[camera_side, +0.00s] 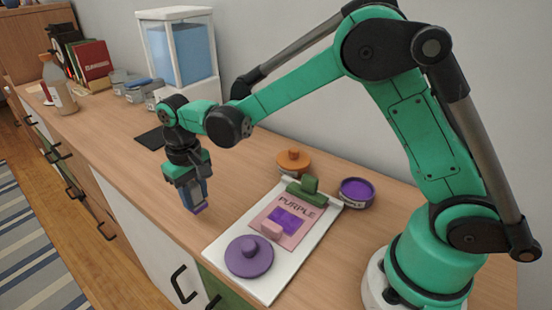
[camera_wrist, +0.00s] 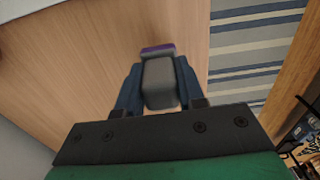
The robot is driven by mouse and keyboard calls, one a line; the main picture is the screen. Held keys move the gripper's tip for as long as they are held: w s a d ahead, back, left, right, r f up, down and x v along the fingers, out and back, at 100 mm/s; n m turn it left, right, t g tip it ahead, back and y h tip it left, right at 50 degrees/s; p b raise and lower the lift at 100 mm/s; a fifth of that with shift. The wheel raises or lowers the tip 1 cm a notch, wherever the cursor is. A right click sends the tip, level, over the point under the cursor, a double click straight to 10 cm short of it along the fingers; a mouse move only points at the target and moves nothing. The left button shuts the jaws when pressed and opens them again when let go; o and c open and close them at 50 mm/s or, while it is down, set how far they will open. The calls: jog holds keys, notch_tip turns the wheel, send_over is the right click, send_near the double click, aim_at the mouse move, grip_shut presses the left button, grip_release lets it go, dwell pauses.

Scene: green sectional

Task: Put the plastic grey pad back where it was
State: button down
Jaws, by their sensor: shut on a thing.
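My gripper (camera_side: 192,192) is shut on the plastic grey pad (camera_wrist: 160,82) and holds it over the counter, left of the clipboard. The pad is a small grey block with a purple end. In the wrist view it sits between the two blue fingers, purple end outward. In the side view the fingers mostly hide it, and only its purple tip (camera_side: 201,209) shows clearly, pointing down. I cannot tell whether the tip touches the counter. A flat dark mat (camera_side: 150,138) lies on the counter behind my gripper.
A white clipboard (camera_side: 224,252) holds a pink "PURPLE" sheet (camera_side: 296,230) with a purple patch and a small pinkish block. A purple lid (camera_side: 249,257) lies on it. An open purple pot (camera_side: 356,192) and an orange-lidded jar (camera_side: 293,162) stand nearby. The counter's front edge is close.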

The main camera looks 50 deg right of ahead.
aim_at(197, 205)
jog(key=shift+f, duration=1.4)
jog(key=shift+f, duration=0.1)
jog(key=c, duration=0.5)
grip_release()
jog(key=shift+c, duration=0.2)
